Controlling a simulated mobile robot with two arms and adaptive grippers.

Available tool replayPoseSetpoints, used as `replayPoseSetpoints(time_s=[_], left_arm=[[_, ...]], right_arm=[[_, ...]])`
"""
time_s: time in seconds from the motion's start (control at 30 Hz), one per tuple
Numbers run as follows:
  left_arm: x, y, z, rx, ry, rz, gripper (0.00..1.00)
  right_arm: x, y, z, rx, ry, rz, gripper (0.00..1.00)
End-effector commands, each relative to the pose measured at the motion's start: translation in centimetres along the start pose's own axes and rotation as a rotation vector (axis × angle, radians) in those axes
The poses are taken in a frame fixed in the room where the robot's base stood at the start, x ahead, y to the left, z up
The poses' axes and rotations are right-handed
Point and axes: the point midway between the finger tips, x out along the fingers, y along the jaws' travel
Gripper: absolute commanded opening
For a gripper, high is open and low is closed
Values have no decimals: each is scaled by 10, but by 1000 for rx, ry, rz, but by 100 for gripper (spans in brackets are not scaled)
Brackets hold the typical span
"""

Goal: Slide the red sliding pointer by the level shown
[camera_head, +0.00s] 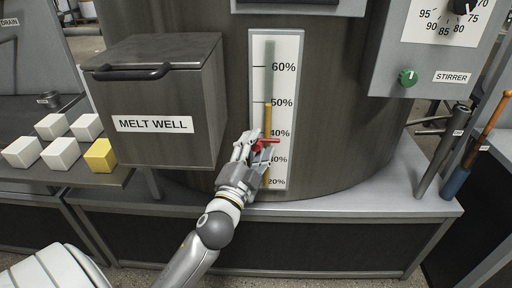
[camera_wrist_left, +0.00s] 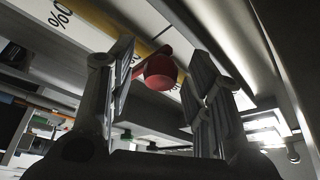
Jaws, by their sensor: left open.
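The red sliding pointer (camera_head: 265,143) sits on the white level scale (camera_head: 286,120), between the 30% and 40% marks. The yellow level column (camera_head: 268,116) in the scale tops out at about the 50% mark. My left gripper (camera_head: 252,146) is at the pointer, its fingers partly covering the lower scale. In the left wrist view the pointer's round red knob (camera_wrist_left: 160,72) shows between the two open fingers (camera_wrist_left: 160,95), with a gap to the right finger. Whether the left finger touches the pointer I cannot tell. My right gripper is not in view.
The melt well box (camera_head: 150,100) juts out left of the scale. White blocks and one yellow block (camera_head: 100,155) lie on the left shelf. A stirrer panel (camera_head: 440,50) hangs at upper right. A grey ledge (camera_head: 350,205) runs below the scale.

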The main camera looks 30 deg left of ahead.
Motion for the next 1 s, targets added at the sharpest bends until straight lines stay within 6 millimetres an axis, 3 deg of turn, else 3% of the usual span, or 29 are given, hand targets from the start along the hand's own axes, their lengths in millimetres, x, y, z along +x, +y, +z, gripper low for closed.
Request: replayPoseSetpoints(time_s=[0.27,0.8,1.0], left_arm=[[-10,2,1,-2,-1,3,46],[-94,1,2,0,-6,2,46],[-114,1,1,-2,-2,1,46]], right_arm=[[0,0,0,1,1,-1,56],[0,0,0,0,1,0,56],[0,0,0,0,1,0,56]])
